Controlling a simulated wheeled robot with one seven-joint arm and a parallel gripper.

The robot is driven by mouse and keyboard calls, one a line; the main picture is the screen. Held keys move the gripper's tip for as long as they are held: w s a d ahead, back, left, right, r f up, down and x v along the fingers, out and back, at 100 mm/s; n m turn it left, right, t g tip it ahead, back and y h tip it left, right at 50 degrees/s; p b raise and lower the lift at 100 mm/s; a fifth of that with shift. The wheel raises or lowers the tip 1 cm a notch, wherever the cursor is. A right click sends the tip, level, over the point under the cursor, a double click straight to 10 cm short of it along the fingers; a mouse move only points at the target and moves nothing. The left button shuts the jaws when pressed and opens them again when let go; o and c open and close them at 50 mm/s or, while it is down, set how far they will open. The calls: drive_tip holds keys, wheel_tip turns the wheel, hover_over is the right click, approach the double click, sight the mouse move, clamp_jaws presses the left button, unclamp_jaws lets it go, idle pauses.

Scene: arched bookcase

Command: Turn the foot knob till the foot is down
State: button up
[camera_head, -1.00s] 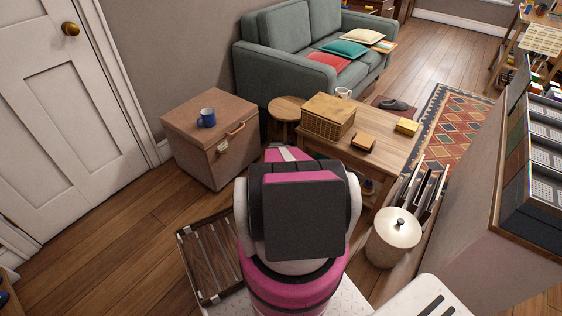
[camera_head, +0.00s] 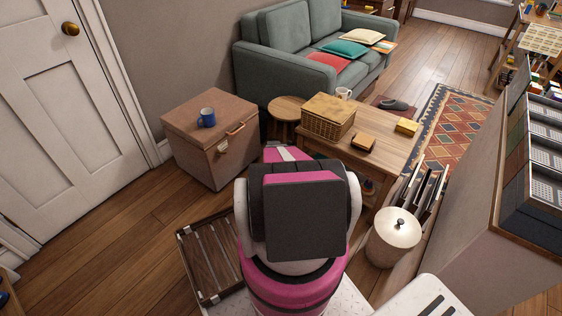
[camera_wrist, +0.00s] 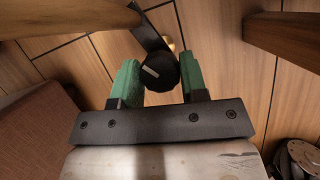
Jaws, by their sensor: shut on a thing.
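In the wrist view, the foot knob (camera_wrist: 159,72) is round and black, with a pale mark on its face. It sits at the end of a dark bar that runs up to the left. A small brass-coloured part, perhaps the foot (camera_wrist: 171,44), shows just behind it and is mostly hidden. My gripper (camera_wrist: 160,76) has green fingers on either side of the knob and is shut on it. In the head view, my arm hides the gripper and the knob.
Wooden beams, likely table legs, flank the gripper at upper left and right (camera_wrist: 285,38). In the head view, the low wooden table (camera_head: 385,150) bears a wicker basket (camera_head: 328,117). A brown chest (camera_head: 190,160) stands left; a white lidded bin (camera_head: 393,240) stands right.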

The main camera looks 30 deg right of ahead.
drive_tip(key=m+g, duration=0.2)
drive_tip(key=m, duration=0.2)
drive_tip(key=shift+w+m, duration=0.15)
drive_tip(key=shift+m, duration=0.15)
drive_tip(key=m+g, duration=0.1)
drive_tip(key=m, duration=0.2)
drive_tip(key=shift+m, duration=0.3)
drive_tip(key=m+g+y, duration=0.1)
drive_tip(key=m, duration=0.2)
drive_tip(key=shift+m, duration=0.3)
drive_tip(key=shift+w+m+g+y, duration=0.1)
drive_tip(key=shift+m+g+y, duration=0.55)
drive_tip(key=shift+m, duration=1.15)
drive_tip(key=o, duration=0.9)
drive_tip(key=shift+r, duration=0.1)
drive_tip(key=v, duration=1)
drive_tip(key=shift+r, duration=0.35)
